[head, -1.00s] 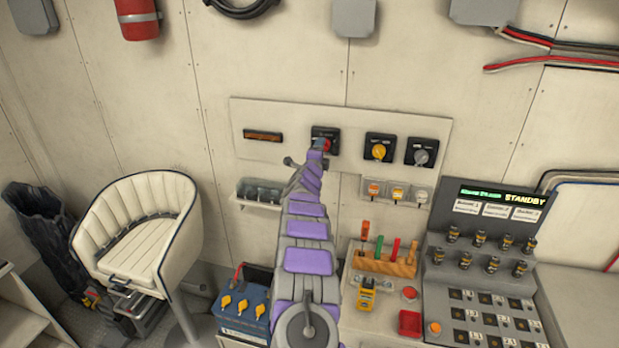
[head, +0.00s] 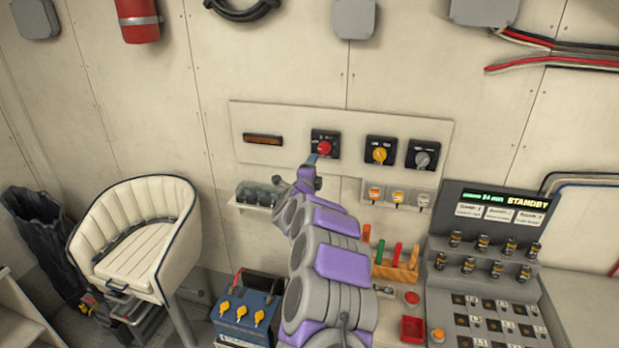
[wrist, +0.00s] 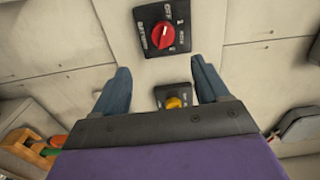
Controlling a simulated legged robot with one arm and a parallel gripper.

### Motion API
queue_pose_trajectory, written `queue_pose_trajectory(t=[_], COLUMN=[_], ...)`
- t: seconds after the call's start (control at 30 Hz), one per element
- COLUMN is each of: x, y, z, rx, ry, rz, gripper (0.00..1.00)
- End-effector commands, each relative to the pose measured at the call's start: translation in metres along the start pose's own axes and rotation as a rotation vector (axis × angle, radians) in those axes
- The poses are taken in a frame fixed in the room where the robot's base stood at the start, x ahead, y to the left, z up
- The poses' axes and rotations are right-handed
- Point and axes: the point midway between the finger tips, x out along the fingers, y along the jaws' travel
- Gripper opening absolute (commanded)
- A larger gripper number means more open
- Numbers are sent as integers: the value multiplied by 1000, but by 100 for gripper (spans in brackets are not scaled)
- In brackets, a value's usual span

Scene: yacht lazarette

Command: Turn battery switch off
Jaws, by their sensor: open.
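The red rotary switch (head: 324,147) sits on a black plate on the wall panel. In the wrist view the red knob (wrist: 163,35) is above and between the fingertips, with white lettering around it. My gripper (wrist: 160,75) is open, with two blue fingers spread apart. No contact with the red knob is visible. In the head view my gripper (head: 311,160) is just below and left of the red switch. A yellow knob (head: 380,155) and a grey knob (head: 421,159) sit to its right. The yellow knob also shows between the fingers in the wrist view (wrist: 173,103).
A small slotted strip (head: 262,139) is left of the red switch. A shelf (head: 258,196) and small tagged switches (head: 398,196) are below the panel. A wooden rack (head: 397,267), a blue battery (head: 243,311) and a console (head: 490,255) reading STANDBY stand lower. A white seat (head: 132,240) is at left.

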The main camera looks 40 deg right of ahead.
Motion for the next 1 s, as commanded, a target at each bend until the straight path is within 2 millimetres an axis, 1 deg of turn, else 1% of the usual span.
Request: queue_pose_trajectory(t=[0.03,0.1,0.2,0.4,1.0], x=[-6,-14,-24,-34,-37], y=[0,-2,0,-1,0], z=[1,1,2,1,1], rx=[2,3,2,1,0], ry=[-3,-1,-3,0,-1], rz=[2,-3,1,-2,-2], gripper=[74,74,74,74,74])
